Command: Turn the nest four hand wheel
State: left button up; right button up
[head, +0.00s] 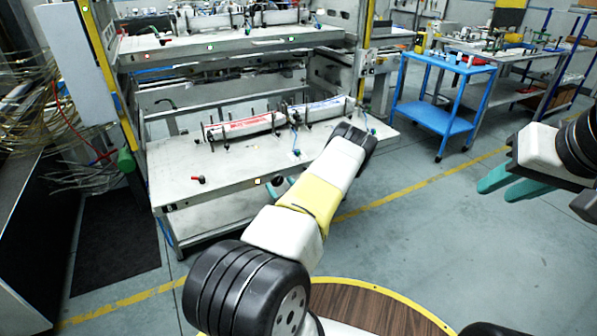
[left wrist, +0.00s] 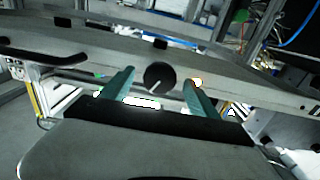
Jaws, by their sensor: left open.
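A round black hand wheel (left wrist: 158,77) with a pale pointer line shows on the bench's front edge in the left wrist view. My left gripper (left wrist: 159,88) is open, its two teal fingers on either side of the wheel, with a visible gap on each side. Whether the wheel lies at fingertip depth I cannot tell. In the head view the left gripper (head: 274,187) is mostly hidden behind my own arm, at the front edge of the lower bench. My right gripper (head: 508,183) is at the right, its teal fingers apart, empty over the floor. I see no nest number.
The lower bench (head: 180,170) carries a red-lettered magazine (head: 243,126), a blue-lettered magazine (head: 320,108) and a small red knob (head: 198,179). An upper shelf (head: 250,37) hangs above. A blue cart (head: 440,115) stands at right. Floor between is clear.

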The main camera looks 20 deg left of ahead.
pick_arm(q)
jog(key=shift+w+a, duration=0.5)
jog(key=shift+a, duration=0.05)
jog(key=c, duration=1.4)
jog(key=shift+o, duration=0.2)
jog(key=shift+m, duration=0.4)
jog(key=m, duration=0.3)
jog(key=shift+m, duration=0.3)
jog(key=m, duration=0.4)
jog(key=shift+s, duration=0.1)
jog(key=m, duration=0.9)
jog(key=shift+r, duration=0.1)
